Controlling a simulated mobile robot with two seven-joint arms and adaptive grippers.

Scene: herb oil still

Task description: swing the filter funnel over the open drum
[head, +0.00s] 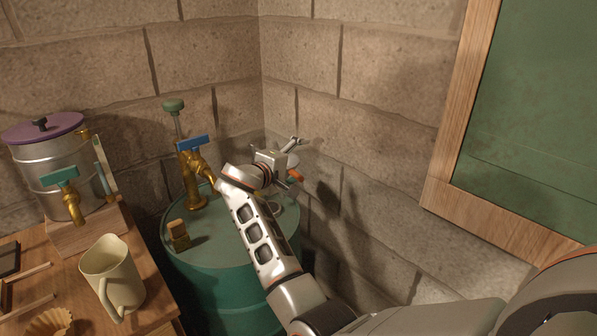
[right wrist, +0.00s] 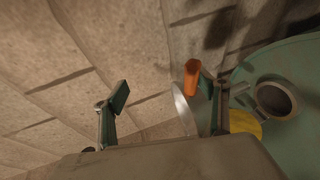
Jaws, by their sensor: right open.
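The teal drum (head: 220,255) stands in the wall corner. Its round opening (right wrist: 275,98), with a grey ring, shows on the lid in the right wrist view. What looks like the filter funnel shows as a thin metal rim (right wrist: 183,108) with an orange grip (right wrist: 191,76); the orange grip also shows in the head view (head: 294,175). My right gripper (head: 292,159) is over the drum's far right side and hides much of the funnel. Its fingers are apart (right wrist: 160,92), with the orange grip close to one fingertip; contact is unclear. My left gripper is out of view.
A brass tap with a blue handle (head: 193,144) and a small wooden block (head: 178,235) are on the drum lid. Left of it, a wooden bench holds a cream jug (head: 112,272) and a steel urn (head: 52,165). Stone walls are close behind the gripper.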

